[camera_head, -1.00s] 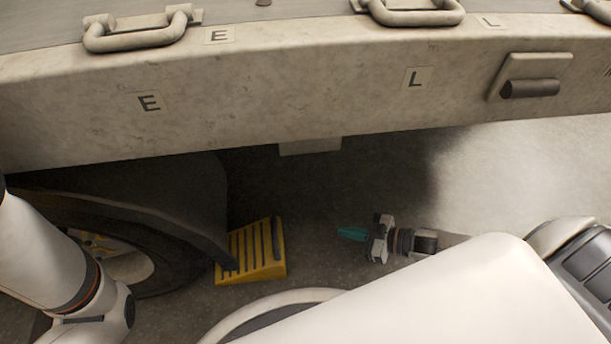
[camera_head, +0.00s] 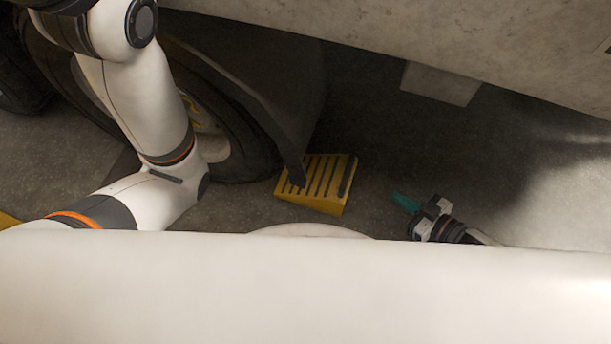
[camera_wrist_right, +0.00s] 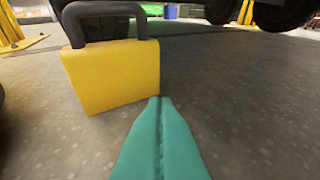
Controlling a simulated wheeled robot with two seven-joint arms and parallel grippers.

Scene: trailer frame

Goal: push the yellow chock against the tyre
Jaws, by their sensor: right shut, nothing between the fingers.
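The yellow chock (camera_head: 325,194), ribbed with dark grooves, stands on the floor beside the dark tyre (camera_head: 236,125). The mudguard's lower tip overlaps the chock in the head view, and I cannot tell whether chock and tyre touch. My right gripper (camera_head: 404,203) is shut and empty, its teal fingers low over the floor to the right of the chock, with a gap between. In the right wrist view the shut fingertips (camera_wrist_right: 159,101) point just right of the chock's yellow face (camera_wrist_right: 113,82), with a black handle on top. My left arm shows, but its gripper is out of view.
The mudguard (camera_head: 262,72) hangs over the tyre and the chock's left side. The pale trailer beam (camera_head: 420,32) crosses above, with a light block (camera_head: 441,83) under it. Bare floor surrounds my right gripper. Yellow stands (camera_wrist_right: 12,32) show in the wrist view's background.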

